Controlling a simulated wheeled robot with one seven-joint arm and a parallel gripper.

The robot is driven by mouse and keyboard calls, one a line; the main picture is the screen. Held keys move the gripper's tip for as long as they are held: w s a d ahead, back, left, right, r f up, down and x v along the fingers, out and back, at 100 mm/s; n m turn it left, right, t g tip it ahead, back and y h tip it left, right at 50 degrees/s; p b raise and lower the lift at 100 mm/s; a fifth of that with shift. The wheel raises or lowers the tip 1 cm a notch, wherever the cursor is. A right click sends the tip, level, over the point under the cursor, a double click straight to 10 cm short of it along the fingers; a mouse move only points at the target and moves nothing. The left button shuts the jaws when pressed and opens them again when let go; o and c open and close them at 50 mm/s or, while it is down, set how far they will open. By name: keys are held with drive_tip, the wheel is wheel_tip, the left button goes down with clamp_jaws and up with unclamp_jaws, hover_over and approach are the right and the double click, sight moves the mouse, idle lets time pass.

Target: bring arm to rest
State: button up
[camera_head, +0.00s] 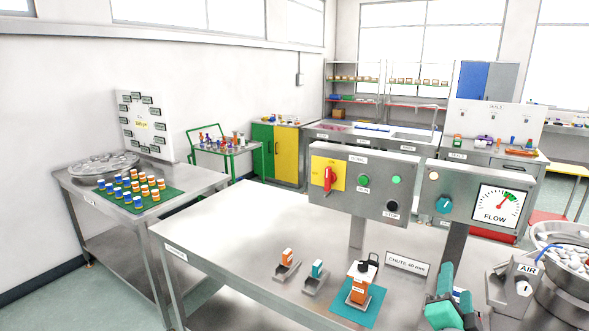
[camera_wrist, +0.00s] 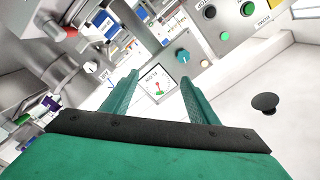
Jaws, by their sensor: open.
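My gripper (camera_head: 455,292) is at the lower right of the head view, above the right part of the steel bench (camera_head: 240,235). Its green fingers point upward in the picture. In the wrist view its two fingers (camera_wrist: 158,88) stand apart with nothing held between them. Beyond them the flow gauge (camera_wrist: 158,85) shows in the gap. The gripper is beside the air unit (camera_head: 520,285) in the head view; I cannot tell the distance between them.
Two small holders with vials stand further left. A control box (camera_head: 365,180) and the flow panel (camera_head: 480,195) rise behind. A metal bowl (camera_head: 560,275) is at right. The bench's left part is clear.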

drive_tip(key=s+a+f+n+y, duration=0.2)
drive_tip(key=s+a+f+n, duration=0.4)
drive_tip(key=a+f, duration=0.55)
drive_tip(key=s+a+f+n+y, duration=0.2)
drive_tip(key=s+a+f+n, duration=0.2)
drive_tip(key=s+a+f, duration=0.7)
drive_tip(key=s+a+f+n+y, duration=0.2)
drive_tip(key=s+a, duration=0.4)
drive_tip(key=s, duration=0.5)
drive_tip(key=s+a+f+n+y, duration=0.2)
drive_tip(key=s+a+f+n, duration=0.2)
drive_tip(key=s, duration=0.7)
drive_tip(key=a, duration=0.2)
drive_tip(key=shift+s+a+f+y, duration=0.2)
drive_tip(key=shift+a+f+y, duration=0.15)
drive_tip(key=shift+y, duration=0.05)
drive_tip(key=shift+w, duration=0.1)
idle(1.2)
